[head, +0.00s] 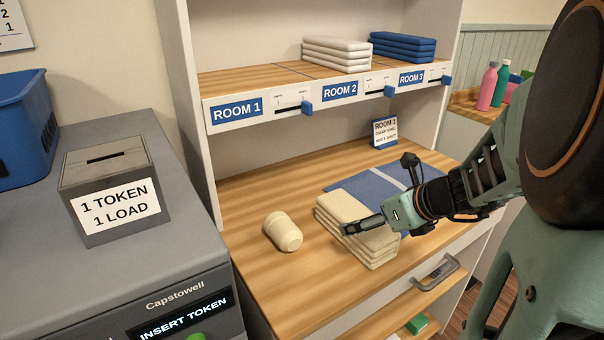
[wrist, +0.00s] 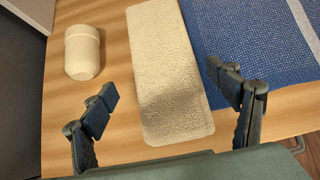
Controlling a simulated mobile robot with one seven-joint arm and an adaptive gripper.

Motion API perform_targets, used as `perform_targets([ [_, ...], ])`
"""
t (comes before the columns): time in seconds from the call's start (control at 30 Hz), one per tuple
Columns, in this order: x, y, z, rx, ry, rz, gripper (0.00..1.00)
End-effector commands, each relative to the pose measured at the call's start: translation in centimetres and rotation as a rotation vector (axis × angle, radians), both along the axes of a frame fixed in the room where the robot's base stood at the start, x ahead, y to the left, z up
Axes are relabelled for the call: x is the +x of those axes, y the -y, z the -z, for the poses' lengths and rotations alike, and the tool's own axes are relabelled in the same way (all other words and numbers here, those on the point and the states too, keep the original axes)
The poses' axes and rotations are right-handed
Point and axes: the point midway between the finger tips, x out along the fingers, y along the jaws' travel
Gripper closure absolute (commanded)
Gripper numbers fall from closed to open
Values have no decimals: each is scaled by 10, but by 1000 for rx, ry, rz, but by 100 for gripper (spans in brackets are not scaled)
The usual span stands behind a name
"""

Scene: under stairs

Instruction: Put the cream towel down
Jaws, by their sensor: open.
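The cream towel (head: 352,222) is a folded stack lying on the wooden counter, partly over the left edge of a blue mat (head: 350,187). In the wrist view the towel (wrist: 164,75) lies lengthwise, with one finger to each side of it and a gap between each finger and the towel. My gripper (head: 372,226) is open and appears empty, over the towel's near part. In the wrist view both fingertips of my gripper (wrist: 160,94) show, spread apart. The towel's right side is partly hidden by my gripper in the head view.
A cream cup (head: 283,232) lies left of the towel. A small room sign (head: 384,133) stands at the back. The shelf above holds white towels (head: 337,53) and blue towels (head: 403,46). A grey token box (head: 112,190) stands at left. The counter's front left is clear.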

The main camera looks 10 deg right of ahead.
Motion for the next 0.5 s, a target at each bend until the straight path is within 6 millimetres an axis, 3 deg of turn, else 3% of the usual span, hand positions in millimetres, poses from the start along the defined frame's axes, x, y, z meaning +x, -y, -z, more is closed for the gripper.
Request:
perform_targets([
  [0.23,24,-3,30,1,-2,-3,19],
  [0.5,32,-6,36,-1,1,-1,19],
])
